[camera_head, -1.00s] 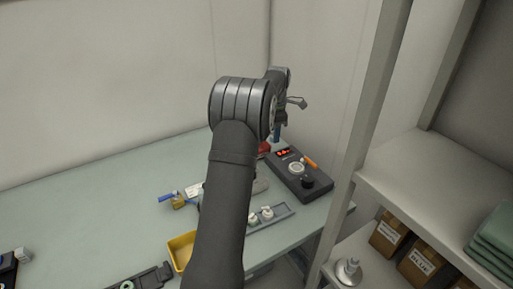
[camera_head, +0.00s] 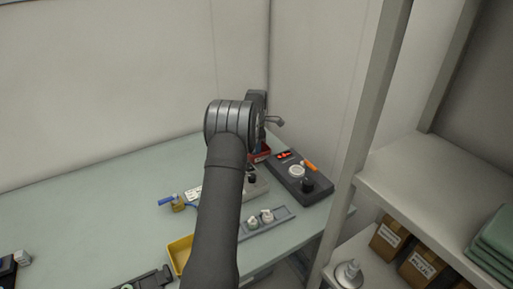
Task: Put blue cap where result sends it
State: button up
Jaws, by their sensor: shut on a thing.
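My gripper (camera_head: 263,136) hangs at the far end of my arm, mostly hidden behind my wrist; only a sliver shows. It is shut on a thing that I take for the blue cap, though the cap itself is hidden. The gripper appears above or near a red bin (camera_head: 261,155) at the back right of the bench, partly covered by my arm; the height gap cannot be told. To its right stands a dark tester (camera_head: 300,183) with a lit red display (camera_head: 284,155), a pale round seat, a black knob and an orange lever (camera_head: 309,166).
A grey rail with pale fittings (camera_head: 266,217), a yellow bin (camera_head: 179,252) and a padlock-like brass piece with a blue part (camera_head: 177,204) lie on the green bench (camera_head: 90,215). A shelf unit (camera_head: 430,170) with boxes stands right. The bench's left middle is clear.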

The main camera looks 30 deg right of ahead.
jog(key=shift+f, duration=0.1)
jog(key=shift+f, duration=0.25)
jog(key=o, duration=0.7)
jog(key=shift+c, duration=0.2)
notch_tip(320, 180, up, 13)
jog(key=shift+f, duration=0.15)
